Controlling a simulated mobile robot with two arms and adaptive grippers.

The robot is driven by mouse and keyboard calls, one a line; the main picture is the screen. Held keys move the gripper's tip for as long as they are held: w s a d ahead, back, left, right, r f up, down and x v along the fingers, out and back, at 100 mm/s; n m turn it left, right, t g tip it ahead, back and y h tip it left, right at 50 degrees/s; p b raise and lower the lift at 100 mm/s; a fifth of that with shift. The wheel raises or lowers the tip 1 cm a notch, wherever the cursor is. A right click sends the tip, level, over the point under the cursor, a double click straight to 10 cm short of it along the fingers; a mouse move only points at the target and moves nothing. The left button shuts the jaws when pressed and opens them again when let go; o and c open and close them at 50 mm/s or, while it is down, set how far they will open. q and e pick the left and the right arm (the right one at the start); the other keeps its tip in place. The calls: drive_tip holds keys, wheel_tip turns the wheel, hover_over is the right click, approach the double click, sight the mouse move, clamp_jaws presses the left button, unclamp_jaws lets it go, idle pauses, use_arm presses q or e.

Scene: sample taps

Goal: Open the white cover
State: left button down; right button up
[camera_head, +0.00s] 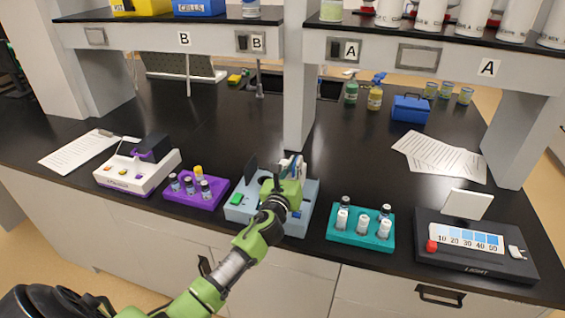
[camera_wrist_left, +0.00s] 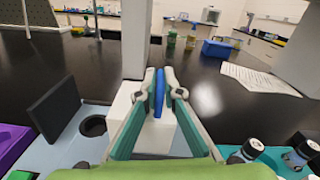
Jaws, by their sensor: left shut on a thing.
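The white cover (camera_wrist_left: 122,105) shows in the left wrist view as a white block on the light-blue device, partly hidden behind my fingers. An upright blue tab (camera_wrist_left: 159,92) stands at the cover. My left gripper (camera_wrist_left: 159,88) is shut on this blue tab, with one finger on each side. In the head view, my left gripper (camera_head: 291,168) is over the right part of the light-blue device (camera_head: 236,213) and hides most of the cover. A dark flap (camera_wrist_left: 54,108) stands raised on the same device, beside a round dark hole (camera_wrist_left: 92,126). My right gripper is not in view.
A purple rack (camera_head: 180,196) with vials and a white device (camera_head: 125,182) stand left of the light-blue device. A teal rack (camera_head: 342,235) with vials and a black light box (camera_head: 455,262) stand to its right. A grey post (camera_head: 299,100) rises behind.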

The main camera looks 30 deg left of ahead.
use_arm(q)
drive_tip(key=shift+a, duration=0.15)
drive_tip(key=c, duration=2.2)
unclamp_jaws()
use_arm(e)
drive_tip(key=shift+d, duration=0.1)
use_arm(q)
drive_tip(key=v, duration=1.2)
drive_tip(key=shift+s, duration=0.1)
drive_tip(key=shift+f, duration=0.15)
